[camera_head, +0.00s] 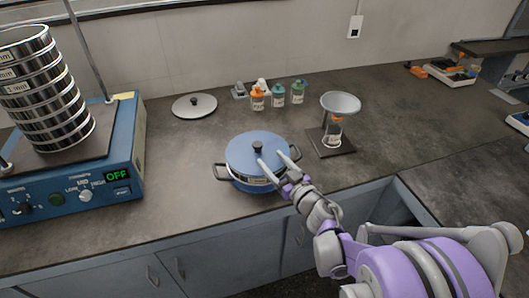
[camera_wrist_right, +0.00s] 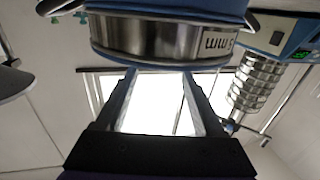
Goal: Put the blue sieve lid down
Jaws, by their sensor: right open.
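The blue lid (camera_head: 245,152) with its dark knob (camera_head: 257,147) lies flat on a metal sieve with two side handles on the bench. The sieve's steel wall (camera_wrist_right: 150,38), with an "mm" label, fills the top of the right wrist view, with the blue rim (camera_wrist_right: 180,7) above it. My right gripper (camera_head: 272,157) is open at the lid's front right, its fingers apart and pointing toward the knob. In the wrist view nothing shows between the fingers (camera_wrist_right: 160,75). Whether a finger touches the lid or sieve, I cannot tell. My left gripper is not in view.
The blue shaker (camera_head: 75,199) with a tall sieve stack (camera_head: 45,90) and an OFF display stands at left. A grey lid (camera_head: 195,105) lies behind. Several small bottles (camera_head: 278,95) and a funnel stand (camera_head: 340,104) are at the back. Bare bench lies left of the sieve.

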